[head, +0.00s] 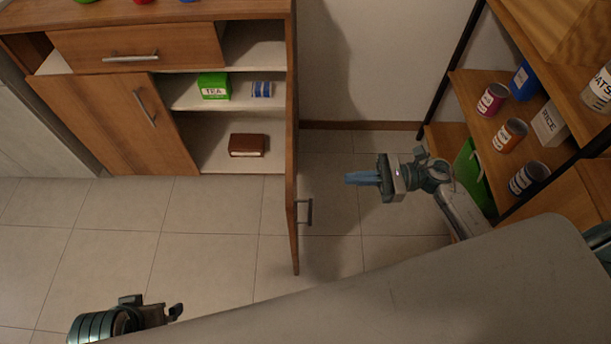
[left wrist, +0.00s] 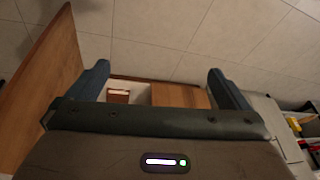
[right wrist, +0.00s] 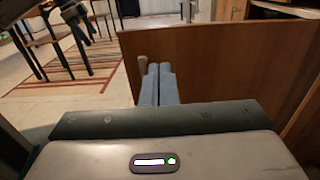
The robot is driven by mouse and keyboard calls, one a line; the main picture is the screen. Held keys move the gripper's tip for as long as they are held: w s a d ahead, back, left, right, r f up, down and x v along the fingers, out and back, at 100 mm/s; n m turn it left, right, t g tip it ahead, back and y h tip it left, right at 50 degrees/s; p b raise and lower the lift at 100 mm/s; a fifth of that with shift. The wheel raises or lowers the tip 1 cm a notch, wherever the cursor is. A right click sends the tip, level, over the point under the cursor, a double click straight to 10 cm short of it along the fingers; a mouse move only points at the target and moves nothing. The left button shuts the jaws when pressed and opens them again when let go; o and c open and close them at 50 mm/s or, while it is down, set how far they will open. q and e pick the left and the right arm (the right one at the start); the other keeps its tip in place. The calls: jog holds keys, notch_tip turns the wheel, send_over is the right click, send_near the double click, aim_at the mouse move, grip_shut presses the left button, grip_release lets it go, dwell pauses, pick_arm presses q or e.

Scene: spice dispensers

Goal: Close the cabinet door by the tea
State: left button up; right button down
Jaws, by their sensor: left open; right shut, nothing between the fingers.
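The cabinet door (head: 291,190) by the tea stands wide open, swung out from the right side of the wooden cabinet, with its bar handle (head: 308,211) facing right. The green tea box (head: 213,86) is on the upper open shelf. My right gripper (head: 350,178) is shut and empty, to the right of the door and apart from it. In the right wrist view the door (right wrist: 215,70) spans behind the shut fingers (right wrist: 158,70). My left gripper (head: 178,312) is at the lower left, away from the door. Its fingers are spread in the left wrist view (left wrist: 160,80).
A closed left door (head: 120,115) and a drawer (head: 135,48) are on the cabinet. A blue-and-white item (head: 262,89) and a brown box (head: 246,145) sit inside. A shelf rack with cans (head: 509,135) stands at the right. The tiled floor left of the open door is clear.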

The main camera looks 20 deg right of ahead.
pick_arm(q)
jog(key=s+p+x, duration=0.1)
jog(key=p+x, duration=0.1)
jog(key=x, duration=0.6)
jog(key=shift+a+f+g, duration=0.2)
jog(key=shift+f+g, duration=0.15)
jog(key=shift+g, duration=0.05)
pick_arm(e)
jog(key=x, duration=1.1)
jog(key=shift+a, duration=0.3)
jog(key=shift+r, duration=0.1)
jog(key=shift+a, duration=0.15)
